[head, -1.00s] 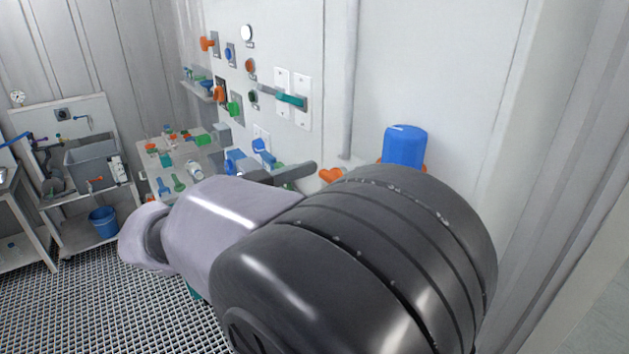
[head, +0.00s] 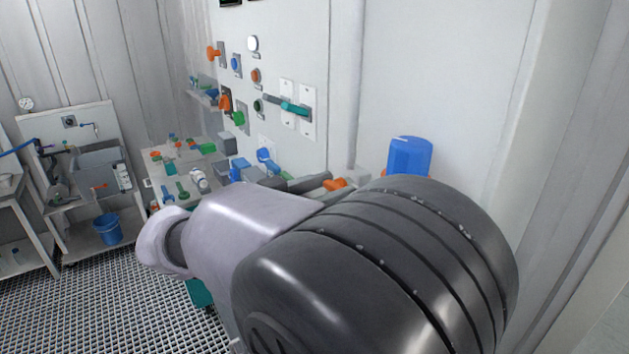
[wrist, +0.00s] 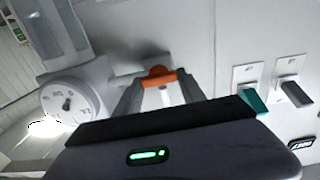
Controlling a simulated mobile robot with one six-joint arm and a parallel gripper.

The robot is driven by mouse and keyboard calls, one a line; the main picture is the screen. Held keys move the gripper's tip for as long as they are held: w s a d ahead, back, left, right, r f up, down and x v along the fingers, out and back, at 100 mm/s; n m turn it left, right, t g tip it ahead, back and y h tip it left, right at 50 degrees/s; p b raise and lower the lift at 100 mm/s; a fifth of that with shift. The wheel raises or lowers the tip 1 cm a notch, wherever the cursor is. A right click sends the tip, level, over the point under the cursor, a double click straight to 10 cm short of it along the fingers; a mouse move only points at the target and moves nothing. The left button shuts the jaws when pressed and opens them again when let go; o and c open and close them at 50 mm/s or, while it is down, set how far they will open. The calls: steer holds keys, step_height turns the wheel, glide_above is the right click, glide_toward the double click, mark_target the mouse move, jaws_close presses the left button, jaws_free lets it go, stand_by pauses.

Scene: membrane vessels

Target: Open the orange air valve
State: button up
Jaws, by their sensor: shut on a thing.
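The orange air valve (wrist: 160,76) shows in the wrist view as an orange handle between my fingertips, in front of the pale wall. My gripper (wrist: 162,88) is shut on this handle, with one grey finger on each side. In the head view the orange handle (head: 336,184) shows just right of my dark fingers (head: 305,183), near the wall. My own arm hides the valve's lower part and most of my gripper there.
A blue cylinder (head: 409,156) stands right of the valve, behind my arm. A wall panel with switches and a teal lever (head: 295,108) is above. A round gauge (wrist: 70,105) is left in the wrist view. A bench (head: 183,160) with several coloured fittings stands farther back.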

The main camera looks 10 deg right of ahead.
steer(key=shift+r, duration=0.1)
steer(key=n+p, duration=0.3)
steer(key=shift+r, duration=0.1)
steer(key=n+p, duration=0.5)
steer(key=p, duration=0.1)
steer(key=shift+w+n, duration=0.15)
steer(key=shift+n, duration=0.25)
steer(key=n+p, duration=0.5)
steer(key=shift+a, duration=0.1)
steer(key=shift+f+n+p, duration=0.35)
steer(key=shift+n+p, duration=0.45)
steer(key=shift+p, duration=0.3)
steer(key=shift+f+n, duration=0.1)
steer(key=shift+n, duration=0.2)
steer(key=o, duration=1.4)
steer(key=shift+c, duration=0.2)
